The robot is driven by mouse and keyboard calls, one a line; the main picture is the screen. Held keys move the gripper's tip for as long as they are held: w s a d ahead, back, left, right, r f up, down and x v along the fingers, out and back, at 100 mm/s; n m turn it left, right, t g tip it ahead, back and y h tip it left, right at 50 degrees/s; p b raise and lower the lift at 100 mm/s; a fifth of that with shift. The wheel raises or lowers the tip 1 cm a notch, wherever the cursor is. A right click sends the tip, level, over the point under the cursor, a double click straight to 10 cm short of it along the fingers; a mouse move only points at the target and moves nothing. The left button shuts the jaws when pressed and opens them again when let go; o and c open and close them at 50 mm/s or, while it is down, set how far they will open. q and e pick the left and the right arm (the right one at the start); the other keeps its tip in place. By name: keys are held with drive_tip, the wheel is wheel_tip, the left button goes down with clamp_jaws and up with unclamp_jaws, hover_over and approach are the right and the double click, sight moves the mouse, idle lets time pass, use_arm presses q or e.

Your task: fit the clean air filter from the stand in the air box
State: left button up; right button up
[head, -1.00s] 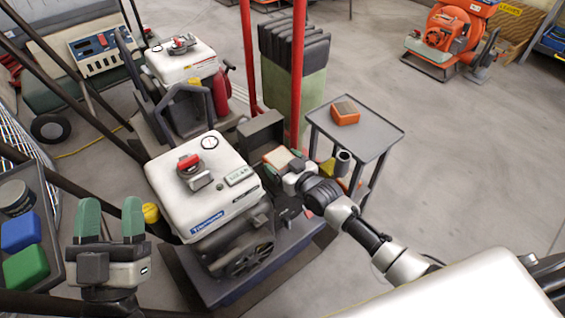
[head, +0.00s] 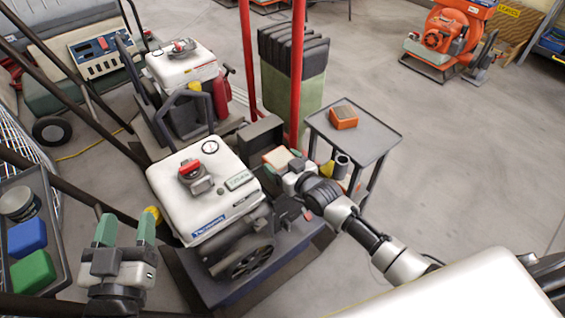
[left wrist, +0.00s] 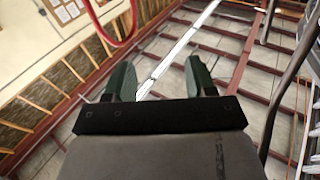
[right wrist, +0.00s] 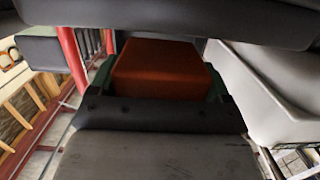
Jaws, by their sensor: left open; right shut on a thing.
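My right gripper (head: 287,164) is shut on an orange-edged air filter (head: 275,157) with a pale top face. It holds the filter beside the raised dark lid of the air box (head: 261,133), on the side of the white-tanked machine (head: 200,190). I cannot tell whether the filter is seated. In the right wrist view the orange filter (right wrist: 160,72) lies between the fingers, under a dark panel. Another orange filter with a brownish top (head: 343,117) lies on the grey stand (head: 372,140). My left gripper (head: 125,232) is open and empty, left of the machine.
A tray (head: 61,240) at left holds a blue block (head: 27,237), a green block (head: 31,270) and a round tin (head: 18,203). Red posts (head: 297,70) rise behind the air box. A similar white-tanked machine (head: 180,65) stands further back. The floor at right is open.

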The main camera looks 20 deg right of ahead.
use_arm(q)
drive_tip(key=shift+a+f+g, duration=0.1)
drive_tip(key=shift+f+g, duration=0.3)
drive_tip(key=shift+f, duration=0.1)
use_arm(e)
drive_tip(key=shift+r, duration=0.15)
use_arm(q)
drive_tip(key=shift+f, duration=0.1)
use_arm(e)
drive_tip(key=shift+r+p, duration=0.1)
drive_tip(key=shift+p, duration=0.25)
use_arm(q)
drive_tip(key=shift+s+a+f+g+y, duration=0.15)
drive_tip(key=shift+f+g+y, duration=0.15)
drive_tip(key=shift+f+g, duration=0.25)
use_arm(e)
drive_tip(key=shift+f, duration=0.3)
use_arm(q)
drive_tip(key=shift+f, duration=0.1)
drive_tip(key=shift+a+f+g, duration=0.15)
drive_tip(key=shift+f+g, duration=0.25)
drive_tip(key=shift+g, duration=0.05)
drive_tip(key=shift+f, duration=0.1)
idle(0.4)
drive_tip(key=shift+s+f+g+p, duration=0.2)
drive_tip(key=shift+f+g+p, duration=0.1)
drive_tip(key=shift+f+g, duration=0.1)
